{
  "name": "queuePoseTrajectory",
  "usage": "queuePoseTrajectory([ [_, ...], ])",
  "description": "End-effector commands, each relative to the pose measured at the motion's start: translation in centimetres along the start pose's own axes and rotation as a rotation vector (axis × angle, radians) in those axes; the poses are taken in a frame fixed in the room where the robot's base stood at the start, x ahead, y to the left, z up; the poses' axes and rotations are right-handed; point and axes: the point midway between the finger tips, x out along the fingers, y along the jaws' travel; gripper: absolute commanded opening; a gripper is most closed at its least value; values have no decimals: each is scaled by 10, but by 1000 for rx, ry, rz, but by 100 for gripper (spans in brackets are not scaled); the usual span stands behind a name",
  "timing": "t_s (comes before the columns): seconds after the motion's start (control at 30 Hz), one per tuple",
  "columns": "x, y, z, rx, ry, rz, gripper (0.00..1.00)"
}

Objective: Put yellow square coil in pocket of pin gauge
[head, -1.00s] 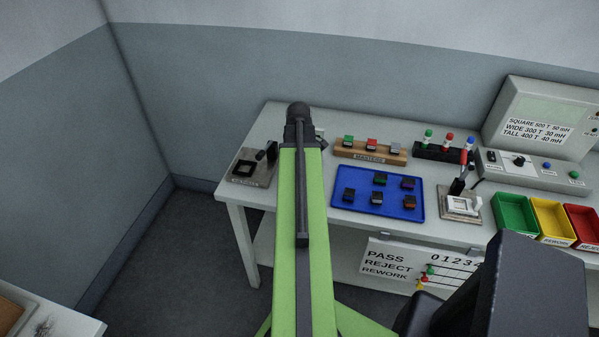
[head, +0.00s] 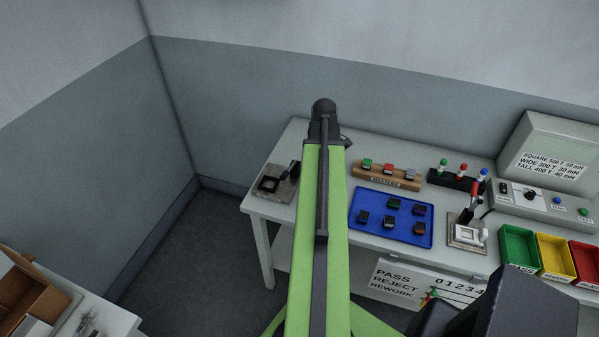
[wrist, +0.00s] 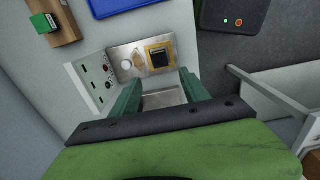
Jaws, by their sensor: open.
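In the wrist view, my gripper (wrist: 160,92) is open, with two dark green fingers and nothing between them. Just beyond the fingertips lies a metal plate (wrist: 126,64) with a pale cutout. On it is a yellow square with a dark centre (wrist: 160,57); I cannot tell whether this is the yellow coil or a marked pocket. In the head view, a metal plate with a black square frame (head: 269,184) and a dark upright part stands at the bench's left end; I cannot read its label. My gripper is hidden behind my arm there.
The blue tray (head: 391,234) holds several dark coils. Behind it are a wooden rack (head: 387,176) and a black pin rack (head: 455,179). A brown box (head: 30,293) is at lower left.

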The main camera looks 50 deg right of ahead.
Motion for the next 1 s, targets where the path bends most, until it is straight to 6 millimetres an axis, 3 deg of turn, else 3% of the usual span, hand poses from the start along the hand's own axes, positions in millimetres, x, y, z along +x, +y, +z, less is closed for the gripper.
queuePoseTrajectory([
  [0.17, 1, -1, -4, 0, 0, 0, 54],
  [0.27, 1, -16, -37, 7, 0, 0, 54],
  [0.33, 1, -40, -83, 26, 1, 0, 54],
  [0.47, 1, -112, -184, 83, 0, 0, 54],
  [0.5, 1, -140, -213, 104, 0, 0, 54],
  [0.57, 1, -184, -252, 136, 0, 0, 54],
  [0.6, 1, -216, -275, 156, 0, 0, 54],
  [0.7, 1, -293, -318, 208, -1, 0, 54],
  [0.8, 1, -355, -342, 251, -1, 0, 54],
  [0.9, 1, -394, -354, 283, -1, 1, 54],
  [1.0, 1, -404, -356, 301, -1, 1, 54],
])
